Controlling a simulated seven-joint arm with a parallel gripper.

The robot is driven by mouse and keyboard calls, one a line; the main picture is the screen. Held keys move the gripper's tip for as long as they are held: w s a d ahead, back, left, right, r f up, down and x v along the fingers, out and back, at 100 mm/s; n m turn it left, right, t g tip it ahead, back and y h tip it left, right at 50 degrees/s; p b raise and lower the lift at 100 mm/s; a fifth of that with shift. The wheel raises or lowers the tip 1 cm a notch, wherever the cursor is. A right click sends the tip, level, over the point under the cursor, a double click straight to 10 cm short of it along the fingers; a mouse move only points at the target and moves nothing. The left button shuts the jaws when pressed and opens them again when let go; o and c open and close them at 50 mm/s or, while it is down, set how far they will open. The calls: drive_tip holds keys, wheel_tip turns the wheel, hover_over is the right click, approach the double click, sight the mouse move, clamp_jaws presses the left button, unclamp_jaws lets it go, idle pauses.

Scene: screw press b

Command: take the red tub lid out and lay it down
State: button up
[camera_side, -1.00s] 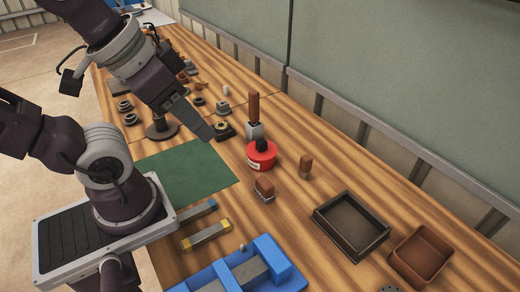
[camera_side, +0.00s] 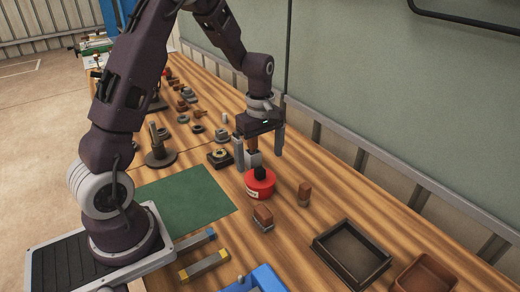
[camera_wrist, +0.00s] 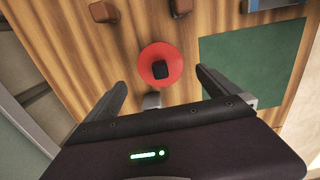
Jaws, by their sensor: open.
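The red tub (camera_side: 260,186) stands upright on the wooden bench, with a pale label on its side and a black knob (camera_side: 260,173) on top. In the wrist view its round red lid (camera_wrist: 152,58) shows from above, with the black knob (camera_wrist: 161,70) near its middle. My gripper (camera_side: 260,155) is open, its fingers pointing down, above and slightly behind the tub. In the wrist view the gripper (camera_wrist: 162,85) has its fingers spread wide with the tub just beyond their tips. Nothing is held. A wooden-handled tool with a grey block (camera_side: 254,158) is partly hidden behind the fingers.
Small brown blocks (camera_side: 263,217) and (camera_side: 305,194) stand near the tub. A dark tray (camera_side: 350,282) and a brown bin (camera_side: 425,280) are at the right. A green mat (camera_side: 190,200) lies left. Bare wood lies between the mat and the blocks.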

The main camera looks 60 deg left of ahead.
sight(260, 169)
wheel_tip(260, 169, down, 5)
drive_tip(key=shift+f, duration=0.15)
drive_tip(key=c, duration=1.5)
drive_tip(key=shift+c, duration=0.2)
drive_tip(key=shift+r, duration=0.2)
drive_tip(key=shift+r, duration=1.35)
drive_tip(key=shift+r, duration=0.1)
drive_tip(key=shift+r, duration=0.15)
